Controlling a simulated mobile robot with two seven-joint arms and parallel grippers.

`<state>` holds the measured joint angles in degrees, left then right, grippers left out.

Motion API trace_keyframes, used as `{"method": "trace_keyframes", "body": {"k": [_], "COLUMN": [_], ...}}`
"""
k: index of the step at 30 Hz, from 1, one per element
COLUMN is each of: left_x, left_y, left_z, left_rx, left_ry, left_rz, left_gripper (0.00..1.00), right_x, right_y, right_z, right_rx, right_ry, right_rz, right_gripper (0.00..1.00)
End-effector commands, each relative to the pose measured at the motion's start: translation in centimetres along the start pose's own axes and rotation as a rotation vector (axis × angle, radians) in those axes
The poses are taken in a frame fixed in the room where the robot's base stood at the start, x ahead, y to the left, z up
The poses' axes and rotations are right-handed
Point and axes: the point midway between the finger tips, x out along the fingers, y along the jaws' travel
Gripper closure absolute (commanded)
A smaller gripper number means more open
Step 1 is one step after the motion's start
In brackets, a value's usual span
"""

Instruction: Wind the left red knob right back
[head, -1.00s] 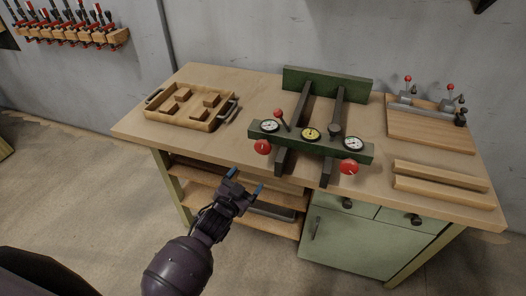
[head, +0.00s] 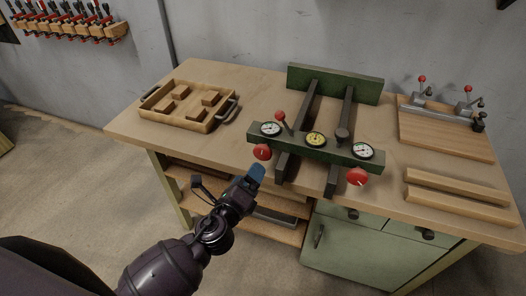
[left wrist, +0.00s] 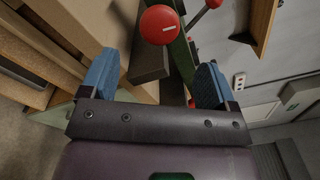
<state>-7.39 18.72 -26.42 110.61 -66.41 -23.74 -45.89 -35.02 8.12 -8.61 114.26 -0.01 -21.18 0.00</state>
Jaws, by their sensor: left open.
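The left red knob (head: 262,152) sits on the front of the green press beam (head: 308,142), below the left dial (head: 270,129). It also shows in the left wrist view (left wrist: 159,25), with a small white mark on it. My left gripper (head: 257,172) is just below and in front of the knob. In the left wrist view its blue fingertips (left wrist: 155,85) are apart with nothing held between them, and the knob lies ahead of the gap, not touched. The right red knob (head: 357,177) is at the beam's other end. My right gripper is not in view.
A red-balled lever (head: 280,115) rises from the beam near the left knob. A wooden tray (head: 187,106) stands at the bench's left. A board with toggle clamps (head: 443,128) and wood strips (head: 459,195) lie at the right. The bench's front left is bare.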

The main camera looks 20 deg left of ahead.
Motion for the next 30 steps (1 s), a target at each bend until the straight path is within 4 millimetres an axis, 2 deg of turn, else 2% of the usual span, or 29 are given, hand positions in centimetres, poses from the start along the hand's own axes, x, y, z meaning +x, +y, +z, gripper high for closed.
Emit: {"method": "trace_keyframes", "body": {"k": [9,15,21,30], "left_x": [5.4,8.1,9.4,9.6], "left_y": [-0.1,0.0,0.0,0.0], "left_z": [0.1,0.0,0.0,0.0], "left_rx": [-0.002,-0.004,-0.004,-0.005], "left_ry": [0.0,0.0,0.001,0.001], "left_rz": [-0.001,0.0,0.0,0.001], "left_gripper": [0.18,0.18,0.18,0.18], "right_x": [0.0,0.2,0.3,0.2], "right_y": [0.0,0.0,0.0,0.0], "right_z": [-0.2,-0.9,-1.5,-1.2], "right_rx": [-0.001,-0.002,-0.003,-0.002], "right_ry": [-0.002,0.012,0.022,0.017], "right_rz": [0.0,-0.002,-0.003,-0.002], "right_gripper": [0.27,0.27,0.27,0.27]}}
